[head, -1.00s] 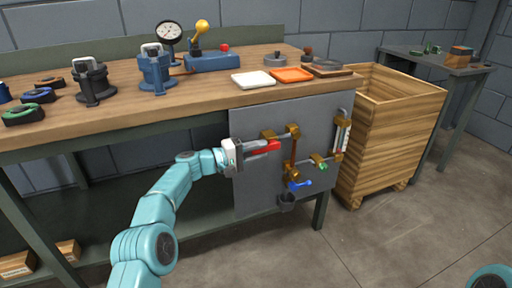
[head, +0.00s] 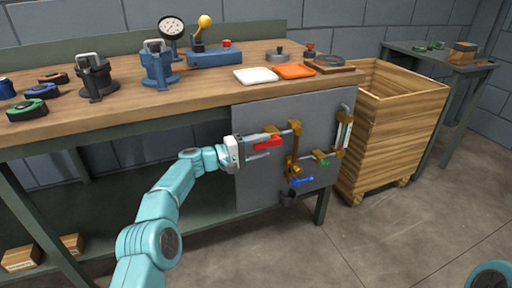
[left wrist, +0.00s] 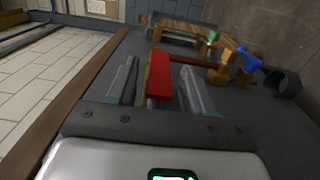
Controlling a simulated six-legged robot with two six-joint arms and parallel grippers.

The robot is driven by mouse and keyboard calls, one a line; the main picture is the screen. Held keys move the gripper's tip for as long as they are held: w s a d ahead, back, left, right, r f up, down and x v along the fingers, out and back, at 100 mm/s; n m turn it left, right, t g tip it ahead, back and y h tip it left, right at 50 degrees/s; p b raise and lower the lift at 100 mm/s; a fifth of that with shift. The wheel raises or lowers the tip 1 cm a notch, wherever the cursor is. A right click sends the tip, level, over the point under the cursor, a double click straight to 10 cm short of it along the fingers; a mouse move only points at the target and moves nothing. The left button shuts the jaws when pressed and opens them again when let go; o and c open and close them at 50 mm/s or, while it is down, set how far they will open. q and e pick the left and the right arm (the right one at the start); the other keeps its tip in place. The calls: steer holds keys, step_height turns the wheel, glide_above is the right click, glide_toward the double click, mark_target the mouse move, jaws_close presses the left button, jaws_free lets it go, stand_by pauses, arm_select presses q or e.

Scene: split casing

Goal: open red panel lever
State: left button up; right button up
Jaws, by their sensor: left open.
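The red lever (head: 268,143) lies roughly level on the grey panel (head: 255,190) under the workbench. My left gripper (head: 262,148) is in front of the panel's left part, pointing right, with its jaws apart around the lever. In the left wrist view the red lever (left wrist: 158,75) stands between the two fingers (left wrist: 160,85), with a visible gap on each side. No grip on it shows. My right gripper is out of view.
Brass pipework (head: 293,148), a green valve (head: 322,160), a blue handle (head: 300,181) and a dark cup (head: 288,196) sit right of the lever. A wooden crate (head: 395,140) stands right of the panel. The workbench top (head: 130,104) overhangs the panel.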

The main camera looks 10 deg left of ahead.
arm_select(q)
steer(key=shift+s+a, duration=0.3)
steer(key=shift+a, duration=0.25)
steer(key=p+v, duration=0.2)
steer(key=v, duration=1.3)
